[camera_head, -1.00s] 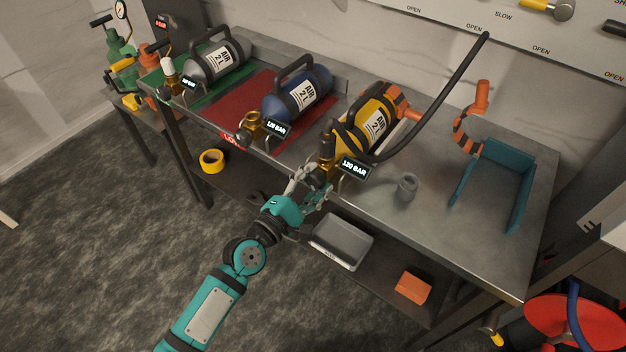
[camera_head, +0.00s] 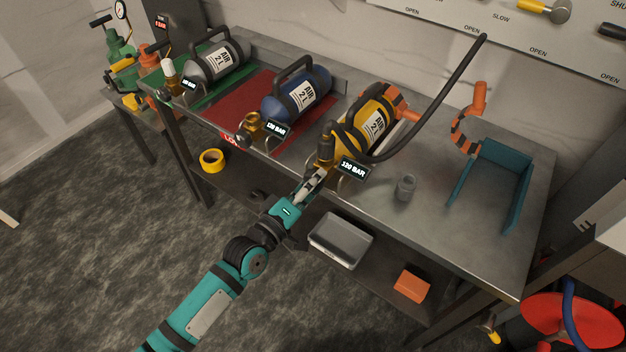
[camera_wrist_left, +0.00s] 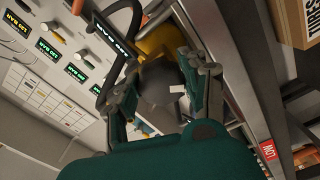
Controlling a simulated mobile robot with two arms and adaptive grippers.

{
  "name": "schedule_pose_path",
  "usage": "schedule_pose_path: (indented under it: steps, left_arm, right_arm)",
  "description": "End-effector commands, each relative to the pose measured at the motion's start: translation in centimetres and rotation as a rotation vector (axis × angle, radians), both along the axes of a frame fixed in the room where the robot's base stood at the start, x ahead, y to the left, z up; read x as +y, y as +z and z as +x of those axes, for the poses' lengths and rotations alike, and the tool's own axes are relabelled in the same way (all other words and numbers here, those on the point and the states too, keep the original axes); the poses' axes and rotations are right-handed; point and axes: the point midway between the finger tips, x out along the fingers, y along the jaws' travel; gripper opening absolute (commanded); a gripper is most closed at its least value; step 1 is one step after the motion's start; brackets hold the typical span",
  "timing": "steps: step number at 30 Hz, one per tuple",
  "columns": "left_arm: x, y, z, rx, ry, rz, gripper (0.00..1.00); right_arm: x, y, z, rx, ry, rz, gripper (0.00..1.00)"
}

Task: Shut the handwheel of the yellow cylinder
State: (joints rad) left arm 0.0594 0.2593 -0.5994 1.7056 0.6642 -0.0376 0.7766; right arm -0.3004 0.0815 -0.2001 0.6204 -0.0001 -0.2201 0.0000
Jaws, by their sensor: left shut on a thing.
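The yellow cylinder (camera_head: 374,122) lies on the steel bench with its valve end toward the front edge. A display reading 320 BAR (camera_head: 352,169) stands beside its valve. My left gripper (camera_head: 318,176) is at the valve's front end. In the left wrist view, the dark round handwheel (camera_wrist_left: 160,84) sits between the two fingers of the left gripper (camera_wrist_left: 160,98), which is shut on it. In the head view the fingers and valve largely hide the handwheel. The right gripper is not in view.
A blue cylinder (camera_head: 298,94) and a grey cylinder (camera_head: 215,62) lie to the left. A black hose (camera_head: 440,100) arches over the right side. A small grey cup (camera_head: 405,187) and a teal cradle (camera_head: 518,205) are on the right. A grey bin (camera_head: 341,241) is below.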

Motion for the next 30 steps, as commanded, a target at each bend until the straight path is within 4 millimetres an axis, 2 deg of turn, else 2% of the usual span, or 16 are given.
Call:
schedule_pose_path:
  steps: [30]
  left_arm:
    - [0.2, -0.4, 0.1, -0.564, -0.003, 0.786, 0.12]
  right_arm:
    - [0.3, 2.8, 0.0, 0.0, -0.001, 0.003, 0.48]
